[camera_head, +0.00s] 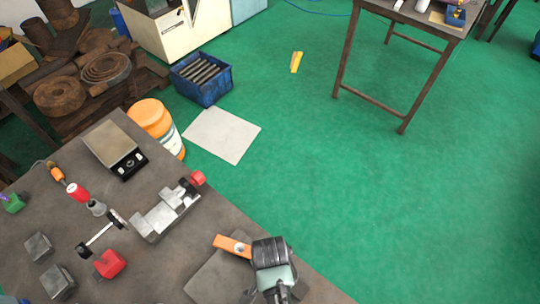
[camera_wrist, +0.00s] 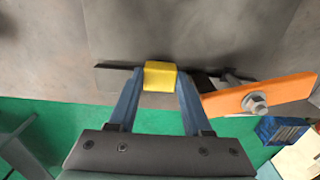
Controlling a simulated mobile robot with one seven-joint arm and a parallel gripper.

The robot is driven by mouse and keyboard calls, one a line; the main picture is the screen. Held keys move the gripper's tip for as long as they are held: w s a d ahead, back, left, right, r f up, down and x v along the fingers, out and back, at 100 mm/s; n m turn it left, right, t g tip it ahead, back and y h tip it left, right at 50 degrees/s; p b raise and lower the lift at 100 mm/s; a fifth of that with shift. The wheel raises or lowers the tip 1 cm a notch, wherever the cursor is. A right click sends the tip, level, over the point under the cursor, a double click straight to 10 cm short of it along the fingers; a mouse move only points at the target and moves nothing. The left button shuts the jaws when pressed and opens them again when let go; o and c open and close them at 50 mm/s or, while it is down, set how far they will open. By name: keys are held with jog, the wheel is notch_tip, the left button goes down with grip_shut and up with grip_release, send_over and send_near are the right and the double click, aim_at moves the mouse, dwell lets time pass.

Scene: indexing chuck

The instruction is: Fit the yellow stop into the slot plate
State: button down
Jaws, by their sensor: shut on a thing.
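The yellow stop (camera_wrist: 160,75) is a small block between the two blue fingertips of my gripper (camera_wrist: 160,82). My gripper is shut on it. A dark narrow band, like a slot or plate edge, runs beside the stop on both sides; I cannot tell whether the stop is in it or above it. In the head view my gripper (camera_head: 273,262) is over the bench's front right edge and hides the stop. A flat grey plate (camera_head: 212,283) lies beside it, perhaps the slot plate. An orange lever (camera_head: 228,243) with a bolt is close by, right of the fingers in the wrist view (camera_wrist: 285,95).
On the bench (camera_head: 165,270) are a grey vise-like fixture (camera_head: 165,213) with a red knob, a red block (camera_head: 110,264), a scale (camera_head: 112,143) and several metal blocks. An orange tub (camera_head: 153,120) and blue crate (camera_head: 202,82) stand beyond.

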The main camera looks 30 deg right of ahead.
jog(key=shift+f, duration=0.2)
jog(key=shift+c, duration=1.3)
grip_release()
notch_tip(320, 180, up, 13)
jog(key=b, duration=0.1)
jog(key=shift+b, duration=0.3)
